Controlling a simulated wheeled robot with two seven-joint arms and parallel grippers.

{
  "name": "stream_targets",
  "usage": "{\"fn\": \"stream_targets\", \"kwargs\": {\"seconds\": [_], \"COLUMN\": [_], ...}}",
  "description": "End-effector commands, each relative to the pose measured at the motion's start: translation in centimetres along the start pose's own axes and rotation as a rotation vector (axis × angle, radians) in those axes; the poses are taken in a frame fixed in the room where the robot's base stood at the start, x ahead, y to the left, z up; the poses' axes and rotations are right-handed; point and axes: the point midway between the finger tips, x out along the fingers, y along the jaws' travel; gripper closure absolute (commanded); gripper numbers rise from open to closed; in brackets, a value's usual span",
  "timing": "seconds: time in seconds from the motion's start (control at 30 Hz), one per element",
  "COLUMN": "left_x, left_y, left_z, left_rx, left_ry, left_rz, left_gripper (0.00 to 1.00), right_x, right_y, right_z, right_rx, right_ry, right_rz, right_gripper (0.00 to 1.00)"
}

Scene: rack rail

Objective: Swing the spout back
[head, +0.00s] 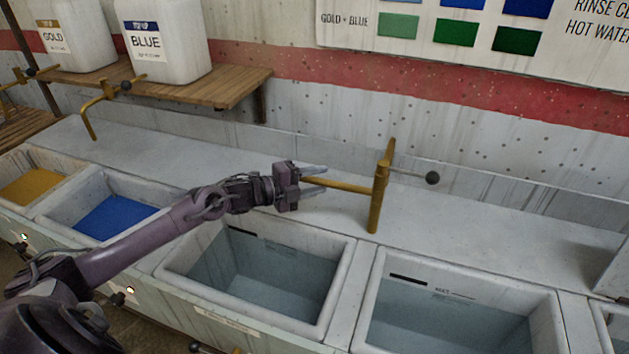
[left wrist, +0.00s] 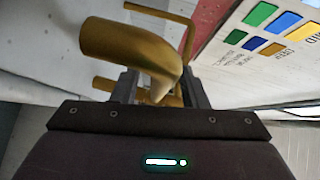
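The brass spout (head: 340,186) is a bent pipe running left from an upright brass post (head: 377,205) on the back ledge. A lever with a black ball knob (head: 432,178) sticks out right from the post. My left gripper (head: 319,179) is at the spout's free left end, its fingers apart on either side of the pipe. In the left wrist view the spout's bent end (left wrist: 130,48) lies between the fingers of my left gripper (left wrist: 158,88). I cannot tell whether either finger touches it. My right gripper is in neither view.
Two pale water basins (head: 268,258) (head: 440,312) lie in front of the post. Gold (head: 32,187) and blue (head: 112,217) basins are at left. A wooden shelf (head: 190,88) holds GOLD (head: 75,38) and BLUE (head: 165,42) jugs. Another brass spout (head: 95,103) stands at left.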

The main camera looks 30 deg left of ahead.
Motion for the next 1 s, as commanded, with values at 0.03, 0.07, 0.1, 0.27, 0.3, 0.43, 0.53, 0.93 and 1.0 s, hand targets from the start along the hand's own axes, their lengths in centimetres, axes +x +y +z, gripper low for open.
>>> {"fn": "stream_targets", "kwargs": {"seconds": [0.03,0.07,0.1,0.27,0.3,0.43,0.53,0.93,1.0], "left_x": [-0.1,-0.1,-0.3,-1.9,-2.5,-4.3,-5.5,-7.8,-7.8], "left_y": [0.0,0.1,0.1,0.3,0.3,0.3,0.2,0.1,0.0], "left_z": [0.0,0.0,0.0,0.1,0.0,0.1,0.0,0.0,0.0], "left_rx": [0.0,0.0,0.0,0.0,0.0,-0.001,0.0,-0.001,-0.001], "left_ry": [0.0,0.0,0.0,-0.001,0.0,-0.002,0.001,0.0,0.0], "left_rz": [0.0,0.001,0.001,0.004,0.005,0.006,0.007,0.001,0.0], "left_gripper": [0.6,0.6,0.6,0.6,0.6,0.6,0.6,0.6,0.6], "right_x": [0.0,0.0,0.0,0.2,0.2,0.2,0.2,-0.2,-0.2], "right_y": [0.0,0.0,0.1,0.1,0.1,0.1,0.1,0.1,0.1], "right_z": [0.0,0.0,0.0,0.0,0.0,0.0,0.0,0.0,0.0], "right_rx": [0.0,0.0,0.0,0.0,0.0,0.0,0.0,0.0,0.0], "right_ry": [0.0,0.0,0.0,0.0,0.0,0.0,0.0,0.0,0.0], "right_rz": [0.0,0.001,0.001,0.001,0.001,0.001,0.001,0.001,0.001], "right_gripper": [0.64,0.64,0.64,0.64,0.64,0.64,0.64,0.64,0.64]}}
